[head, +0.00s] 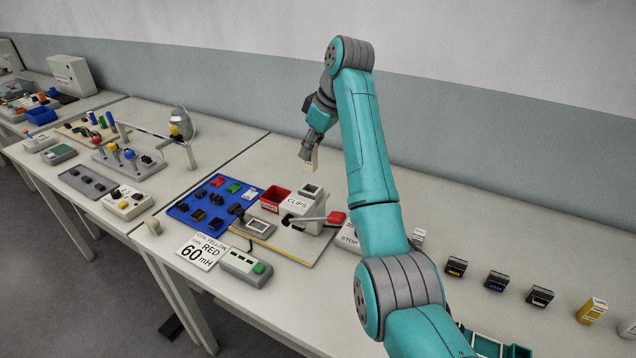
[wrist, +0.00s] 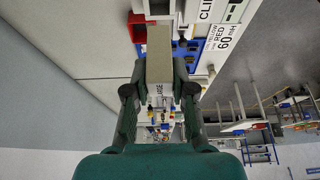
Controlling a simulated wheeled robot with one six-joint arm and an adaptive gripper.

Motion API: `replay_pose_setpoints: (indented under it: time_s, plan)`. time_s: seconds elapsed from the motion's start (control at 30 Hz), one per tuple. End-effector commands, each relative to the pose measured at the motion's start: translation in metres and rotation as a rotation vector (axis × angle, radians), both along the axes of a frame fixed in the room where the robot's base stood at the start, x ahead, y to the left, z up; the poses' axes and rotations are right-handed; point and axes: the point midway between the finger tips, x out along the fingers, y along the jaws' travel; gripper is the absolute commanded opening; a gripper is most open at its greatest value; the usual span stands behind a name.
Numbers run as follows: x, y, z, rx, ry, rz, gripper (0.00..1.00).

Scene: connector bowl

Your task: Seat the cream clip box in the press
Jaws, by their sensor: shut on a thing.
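The cream clip box (head: 314,161) is held upright in my gripper (head: 311,148), in the air behind and above the press. The box and press are apart. In the wrist view the press is only partly seen at the top edge.
A red bin (head: 274,199) stands directly left of the press. A blue tray (head: 205,206) of small parts, a sign reading 60 mH (head: 201,252) and a green-button box (head: 245,266) lie nearby. Several small connectors line the table at right. The wall is behind.

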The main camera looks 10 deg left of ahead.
Motion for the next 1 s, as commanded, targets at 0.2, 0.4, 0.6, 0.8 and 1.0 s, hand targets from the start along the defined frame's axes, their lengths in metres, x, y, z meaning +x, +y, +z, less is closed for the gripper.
replay_pose_setpoints:
  time_s: [0.2,0.4,0.6,0.8,1.0]
  plan:
    - [-0.001,0.000,-0.039,0.000,0.002,0.000,0.00]
    - [0.000,0.000,-0.056,0.000,0.000,0.000,0.00]
    - [0.000,0.000,-0.081,-0.001,0.001,0.000,0.00]
    - [0.000,0.000,-0.086,0.001,-0.001,0.000,0.00]
    - [0.000,0.000,-0.088,0.000,0.000,0.000,0.00]
